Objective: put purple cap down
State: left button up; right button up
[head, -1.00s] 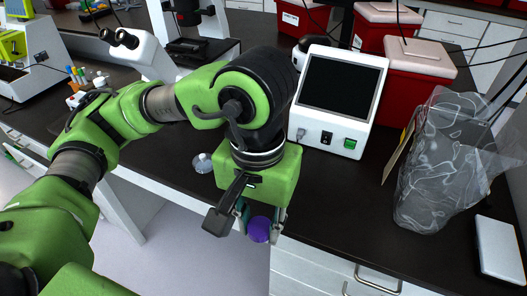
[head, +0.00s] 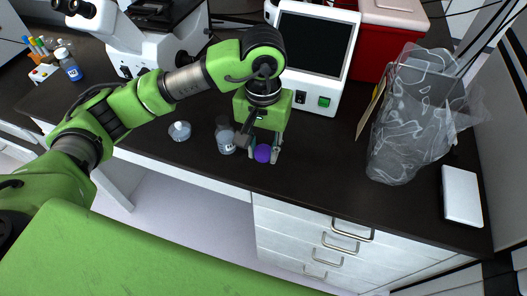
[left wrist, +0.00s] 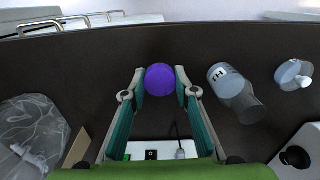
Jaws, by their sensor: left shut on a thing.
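The purple cap (head: 263,153) is between the fingertips of my left gripper (head: 264,156), over the dark bench near its front edge. In the left wrist view the round purple cap (left wrist: 160,79) sits between the two fingertips (left wrist: 160,88), which close on it from both sides. I cannot tell whether the cap touches the bench top. My right gripper is not in view.
A white device with a dark screen (head: 316,58) stands behind. A clear plastic bag (head: 416,120) is to the right. Bench between is free.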

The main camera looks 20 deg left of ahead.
aim_at(264, 166)
pick_arm(q)
jog(key=shift+w+f, duration=0.15)
jog(key=shift+f, duration=0.1)
jog(key=f+p, duration=0.2)
jog(key=shift+w+f, duration=0.3)
jog(key=shift+f, duration=0.6)
jog(key=shift+f, duration=0.1)
jog(key=shift+f+b, duration=0.5)
jog(key=shift+b, duration=0.45)
jog(key=o, duration=1)
jog(key=shift+s, duration=0.1)
jog(key=shift+o, duration=1.2)
jog(key=shift+f, duration=0.1)
